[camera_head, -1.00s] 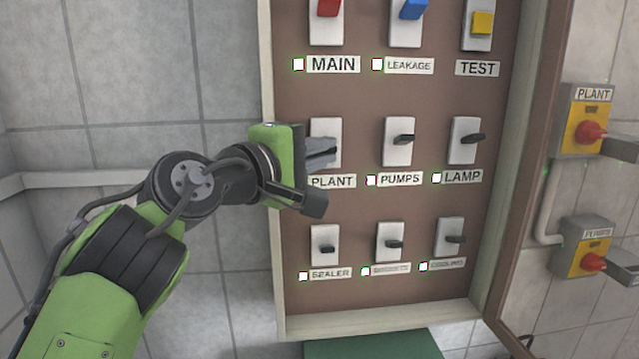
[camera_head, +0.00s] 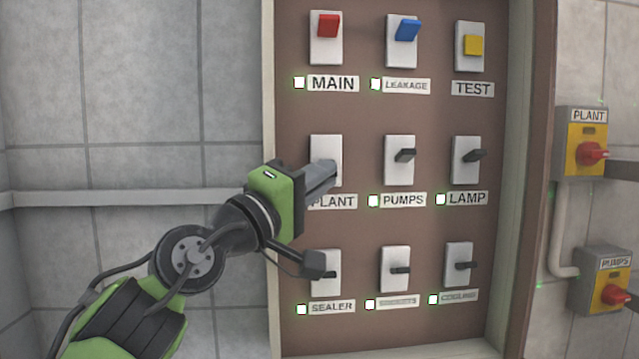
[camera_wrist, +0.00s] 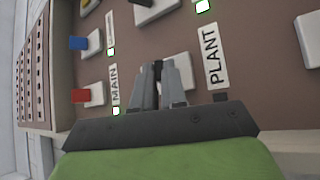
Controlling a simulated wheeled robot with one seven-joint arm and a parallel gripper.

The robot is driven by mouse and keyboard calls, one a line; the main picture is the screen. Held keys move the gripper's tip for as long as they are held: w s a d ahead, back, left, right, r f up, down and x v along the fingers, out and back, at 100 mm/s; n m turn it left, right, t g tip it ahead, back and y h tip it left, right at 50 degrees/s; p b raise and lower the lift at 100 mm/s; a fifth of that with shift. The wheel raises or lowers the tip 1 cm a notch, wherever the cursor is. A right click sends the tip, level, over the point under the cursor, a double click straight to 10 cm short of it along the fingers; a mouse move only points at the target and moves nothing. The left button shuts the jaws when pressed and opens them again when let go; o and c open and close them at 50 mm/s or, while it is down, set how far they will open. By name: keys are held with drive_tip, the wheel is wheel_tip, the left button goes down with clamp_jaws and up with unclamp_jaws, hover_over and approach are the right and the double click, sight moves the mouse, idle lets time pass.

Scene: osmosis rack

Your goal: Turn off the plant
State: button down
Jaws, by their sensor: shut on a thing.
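The plant switch plate (camera_head: 320,150) is on the brown panel, above the PLANT label (camera_head: 332,202). My gripper (camera_head: 330,172) reaches in from the left, its fingers over the lower part of this plate. In the wrist view, the fingertips (camera_wrist: 160,72) close around the small dark lever (camera_wrist: 157,67) of the plant switch. The fingers hide most of the lever, so its position cannot be told. The PLANT label also shows in the wrist view (camera_wrist: 212,55). A small dark square (camera_wrist: 220,97) sits at its end; the head view hides this spot behind my gripper.
Lit indicators mark the MAIN (camera_head: 333,84), LEAKAGE (camera_head: 407,86), PUMPS (camera_head: 403,200) and LAMP (camera_head: 468,198) labels. The SEALER switch (camera_head: 326,272) lies just below my gripper. A panel frame (camera_head: 520,150) and a yellow PLANT box (camera_head: 587,145) stand at the right.

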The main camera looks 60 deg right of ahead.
drive_tip(key=c, duration=1.2)
unclamp_jaws()
drive_tip(key=v, duration=1.5)
drive_tip(key=shift+a+f, duration=0.15)
drive_tip(key=shift+a, duration=0.2)
